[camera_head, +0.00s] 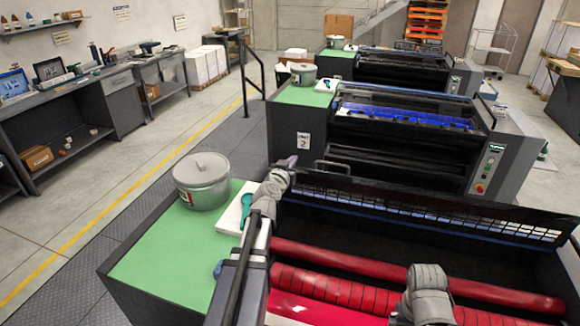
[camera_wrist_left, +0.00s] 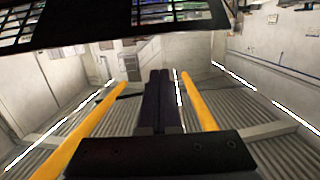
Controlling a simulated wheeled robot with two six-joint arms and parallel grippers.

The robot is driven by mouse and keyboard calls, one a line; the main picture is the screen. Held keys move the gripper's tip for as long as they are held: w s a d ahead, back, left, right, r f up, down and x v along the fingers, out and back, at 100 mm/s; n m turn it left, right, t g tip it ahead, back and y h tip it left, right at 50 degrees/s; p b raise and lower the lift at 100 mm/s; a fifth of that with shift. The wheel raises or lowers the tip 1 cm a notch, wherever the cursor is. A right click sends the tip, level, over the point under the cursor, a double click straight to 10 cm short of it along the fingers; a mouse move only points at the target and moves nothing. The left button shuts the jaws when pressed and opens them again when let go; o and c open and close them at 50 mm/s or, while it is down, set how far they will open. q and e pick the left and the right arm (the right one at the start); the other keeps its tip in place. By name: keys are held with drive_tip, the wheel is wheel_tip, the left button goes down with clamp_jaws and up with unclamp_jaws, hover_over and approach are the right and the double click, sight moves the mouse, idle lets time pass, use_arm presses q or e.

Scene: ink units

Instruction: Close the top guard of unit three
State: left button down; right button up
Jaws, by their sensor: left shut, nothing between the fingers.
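The nearest unit has bare red rollers (camera_head: 350,290), and its number does not show. Its top guard (camera_head: 430,212), a long dark panel with a grid of openings, stands raised behind the rollers. My left gripper (camera_head: 291,161) is shut and empty, close to the guard's left end; I cannot tell if they touch. In the left wrist view the shut dark fingers (camera_wrist_left: 163,98) show at the middle, with part of the gridded guard (camera_wrist_left: 105,22) across the top. My right arm shows low at the right over the rollers, but its gripper does not show.
A grey pot (camera_head: 202,180) and a white pad (camera_head: 236,213) with a teal tool stand on the green top (camera_head: 160,268) left of the rollers. A unit labelled 2 (camera_head: 303,141) stands behind, with another beyond. Open floor lies left, before a workbench (camera_head: 120,95).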

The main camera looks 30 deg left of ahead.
use_arm(q)
drive_tip(key=x, duration=0.6)
drive_tip(key=shift+w+b, duration=0.1)
drive_tip(key=shift+b, duration=0.25)
drive_tip(key=s+f+b, duration=0.2)
drive_tip(key=shift+s+d+f+b, duration=0.3)
drive_tip(key=shift+s+f+b, duration=0.05)
drive_tip(key=shift+s+f, duration=0.05)
drive_tip(key=shift+f, duration=0.1)
